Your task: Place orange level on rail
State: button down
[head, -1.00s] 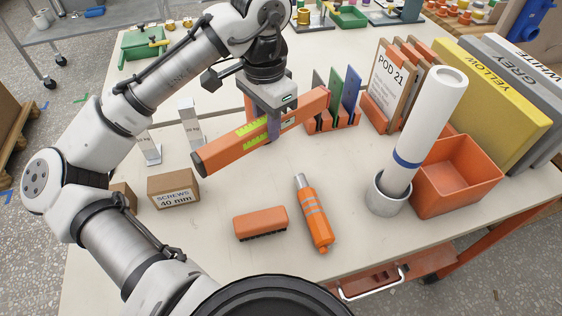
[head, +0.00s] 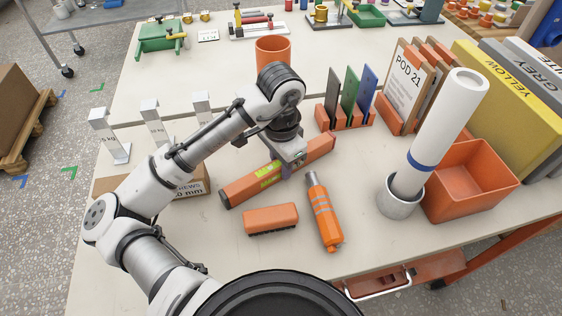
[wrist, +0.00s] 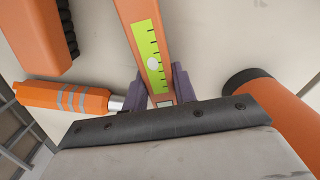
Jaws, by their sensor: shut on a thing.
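The orange level (head: 240,190), with a yellow-green scale on it, is held across my gripper (head: 287,168) above the bench's middle. In the wrist view the level (wrist: 137,10) runs up from between the two purple fingers of my gripper (wrist: 160,88), which are shut on it. In the head view the level lies at a slant, its near end at lower left. I cannot tell whether it touches the bench. I cannot make out a rail for certain in either view.
An orange brush (head: 271,219) and an orange tool (head: 323,212) lie just in front of the level. An orange rack (head: 345,122) with coloured plates stands behind its right end. A screws box (head: 193,188) is at left. An orange cup (head: 273,50) stands behind my arm.

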jog(key=shift+f, duration=0.15)
jog(key=c, duration=1.1)
grip_release()
